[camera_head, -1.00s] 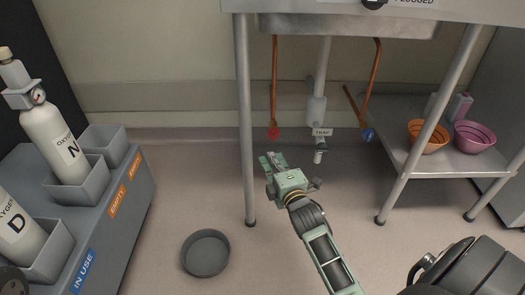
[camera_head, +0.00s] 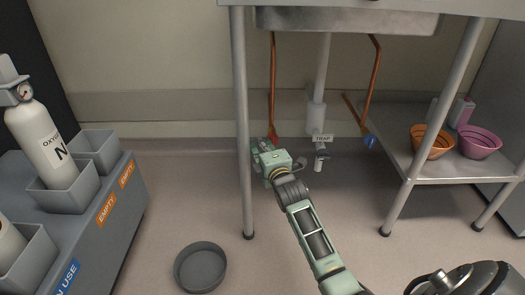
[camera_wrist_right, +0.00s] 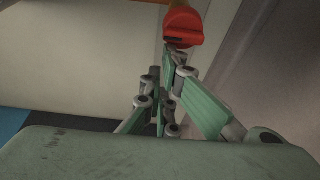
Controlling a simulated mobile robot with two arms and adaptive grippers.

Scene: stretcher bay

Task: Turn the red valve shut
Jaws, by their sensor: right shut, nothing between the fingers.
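The red valve (camera_wrist_right: 184,25) is at the top of the right wrist view, on the end of a copper pipe, just beyond my right fingertips. In the head view it is almost wholly hidden behind my right gripper (camera_head: 264,146), at the foot of the left copper pipe (camera_head: 272,90) under the sink (camera_head: 345,22). In the right wrist view my right gripper (camera_wrist_right: 172,50) is shut and empty, its tips at the valve's lower edge. I cannot tell whether they touch it. My left gripper is out of view.
A sink leg (camera_head: 242,130) stands close left of my right gripper. The trap pipe (camera_head: 316,115) and a blue valve (camera_head: 369,141) are to the right. A grey pan (camera_head: 201,267) lies on the floor. Bowls (camera_head: 431,141) sit on the right shelf. An oxygen cylinder rack (camera_head: 105,215) stands left.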

